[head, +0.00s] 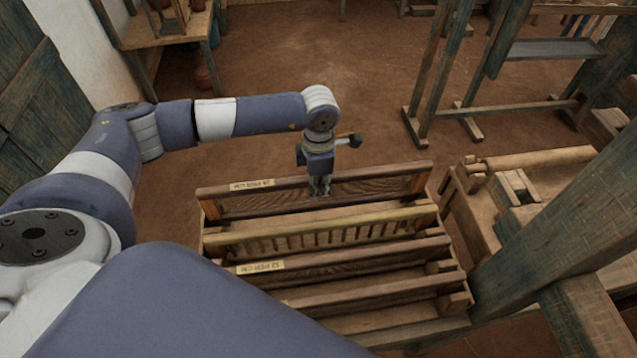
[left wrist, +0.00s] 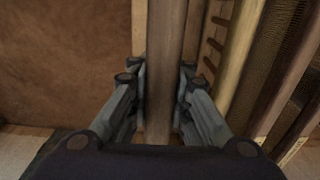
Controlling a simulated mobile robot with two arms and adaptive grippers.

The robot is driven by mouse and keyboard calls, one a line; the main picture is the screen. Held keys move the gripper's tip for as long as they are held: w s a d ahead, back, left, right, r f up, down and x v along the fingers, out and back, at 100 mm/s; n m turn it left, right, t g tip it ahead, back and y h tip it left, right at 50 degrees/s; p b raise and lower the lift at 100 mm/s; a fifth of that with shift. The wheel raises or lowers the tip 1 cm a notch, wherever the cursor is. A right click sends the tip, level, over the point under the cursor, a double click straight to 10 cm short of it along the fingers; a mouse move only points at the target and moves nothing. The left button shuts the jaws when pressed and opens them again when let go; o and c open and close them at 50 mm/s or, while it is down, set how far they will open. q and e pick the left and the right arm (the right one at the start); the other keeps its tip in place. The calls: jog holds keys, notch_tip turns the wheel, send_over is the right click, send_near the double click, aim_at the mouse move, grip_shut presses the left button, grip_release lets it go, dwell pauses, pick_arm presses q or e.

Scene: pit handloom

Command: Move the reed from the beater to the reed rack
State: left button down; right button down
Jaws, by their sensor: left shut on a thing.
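The reed (head: 385,172), a long frame with brown wooden bars, dark mesh and a pale label, stands upright along the back of the wooden reed rack (head: 415,212). My left gripper (head: 320,192) comes down from above at about its middle and is shut on it. In the left wrist view the gripper (left wrist: 161,95) has its fingers on both sides of the reed's bar (left wrist: 166,50). I cannot tell whether the reed's lower edge rests in the rack. My right gripper is not in view. The beater is not clearly identifiable.
Another labelled reed (head: 345,257) and a further brown bar (head: 380,291) lie in front, parallel in the rack. A loom post (head: 560,215) crosses at the right, close to the rack's end. Open earth floor (head: 270,60) lies behind the rack.

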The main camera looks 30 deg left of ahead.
pick_arm(q)
jog(key=shift+f+b, duration=2.45)
jog(key=shift+f, duration=0.55)
jog(key=c, duration=1.4)
grip_release()
notch_tip(320, 180, up, 12)
notch_tip(320, 180, up, 7)
jog(key=p, duration=0.4)
send_over(319, 202)
jog(key=shift+w+a, duration=0.15)
jog(key=shift+w, duration=0.05)
